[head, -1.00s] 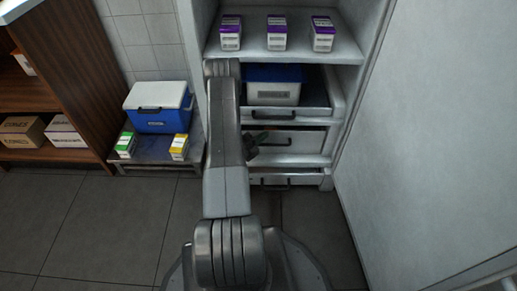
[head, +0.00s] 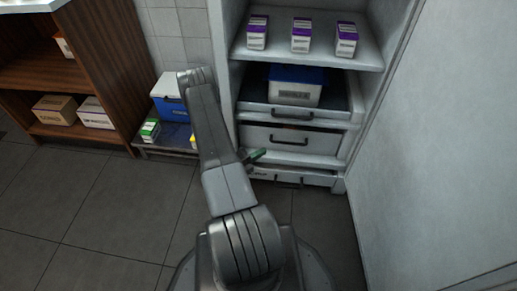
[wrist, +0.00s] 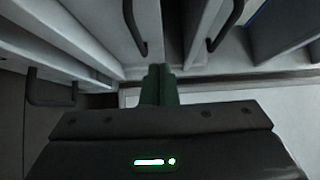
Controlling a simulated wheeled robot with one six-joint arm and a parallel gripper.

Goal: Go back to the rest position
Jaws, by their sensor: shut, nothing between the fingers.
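My gripper (head: 257,154) shows in the head view beside my arm, in front of the cabinet's lower drawers. In the wrist view its green fingers (wrist: 160,78) are together with nothing between them. My arm stretches forward from the bottom of the head view and leans to the left. The white cabinet drawers (head: 290,138) with dark handles stand just beyond the gripper. The wrist view shows drawer fronts and dark handles (wrist: 134,25) close around the fingers. I cannot tell whether the gripper touches any of them.
Three purple-and-white boxes (head: 301,35) stand on the upper shelf. A blue-lidded bin (head: 295,85) sits in the top drawer, which is pulled out. Left of the cabinet, a blue-and-white cooler (head: 168,100) and a green box (head: 150,129) stand on a low platform. The floor (head: 110,200) at left is clear.

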